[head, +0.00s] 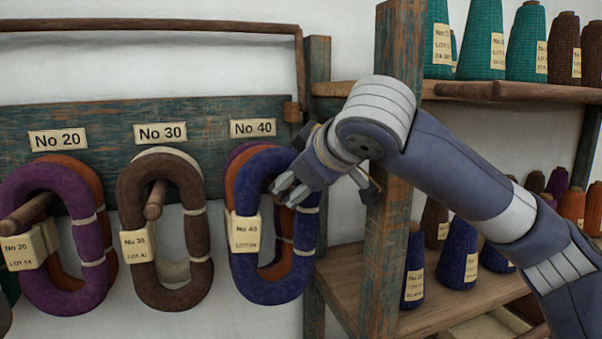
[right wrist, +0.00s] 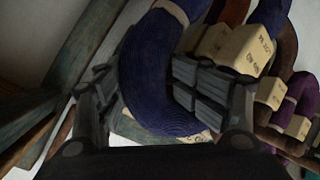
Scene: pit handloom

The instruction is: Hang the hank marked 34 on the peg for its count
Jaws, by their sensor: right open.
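A dark blue hank (head: 264,282) hangs at the No 40 label (head: 253,128), in front of purple and orange hanks. Its tag (head: 245,233) looks like No 40, but the print is small; no tag reads clearly as 34. My right gripper (head: 285,190) is at the upper right part of this hank. In the right wrist view its open fingers (right wrist: 150,88) stand on either side of the blue hank (right wrist: 158,70). The No 40 peg is hidden behind the hank and gripper. My left gripper is not in view.
A brown hank (head: 130,203) hangs at the peg (head: 155,200) under No 30, and a purple hank (head: 88,238) at the peg (head: 27,214) under No 20. A wooden post (head: 384,255) stands close beside my right arm. Shelves (head: 445,312) with thread cones lie behind it.

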